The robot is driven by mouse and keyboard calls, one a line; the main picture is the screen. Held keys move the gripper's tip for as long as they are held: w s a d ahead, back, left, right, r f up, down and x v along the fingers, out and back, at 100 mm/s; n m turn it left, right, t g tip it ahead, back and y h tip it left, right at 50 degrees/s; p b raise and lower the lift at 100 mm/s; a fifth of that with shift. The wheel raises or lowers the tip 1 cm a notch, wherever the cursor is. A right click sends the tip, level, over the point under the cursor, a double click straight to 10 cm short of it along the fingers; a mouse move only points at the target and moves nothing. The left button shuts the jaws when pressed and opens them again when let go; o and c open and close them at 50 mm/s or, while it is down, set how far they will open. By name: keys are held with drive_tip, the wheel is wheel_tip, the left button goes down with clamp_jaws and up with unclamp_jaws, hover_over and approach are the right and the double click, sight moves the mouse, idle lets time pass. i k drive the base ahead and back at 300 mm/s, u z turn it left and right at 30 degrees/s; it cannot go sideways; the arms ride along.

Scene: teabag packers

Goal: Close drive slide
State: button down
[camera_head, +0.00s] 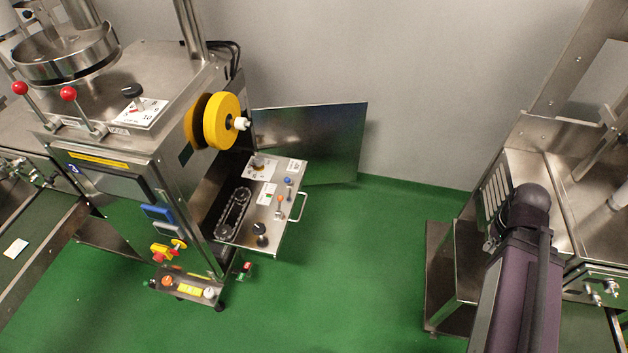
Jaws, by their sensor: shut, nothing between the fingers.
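The drive slide (262,215) is a flat metal drawer plate pulled out of the right side of the left packing machine (150,185). It carries an oval chain, a few small knobs and levers, and printed labels on its top. A metal bar handle (299,207) sits on its outer right edge. The slide stands out from the dark opening in the machine's side, whose inside is mostly hidden.
A metal door panel (330,140) stands open behind the slide, near the grey wall. A yellow reel (223,120) juts out above the slide. A second machine (545,190) stands at the right. Green floor (350,270) lies free between the machines.

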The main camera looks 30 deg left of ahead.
sight(247, 198)
drive_tip(key=z, duration=1.2)
drive_tip(key=k, duration=1.15)
drive_tip(key=u, duration=1.8)
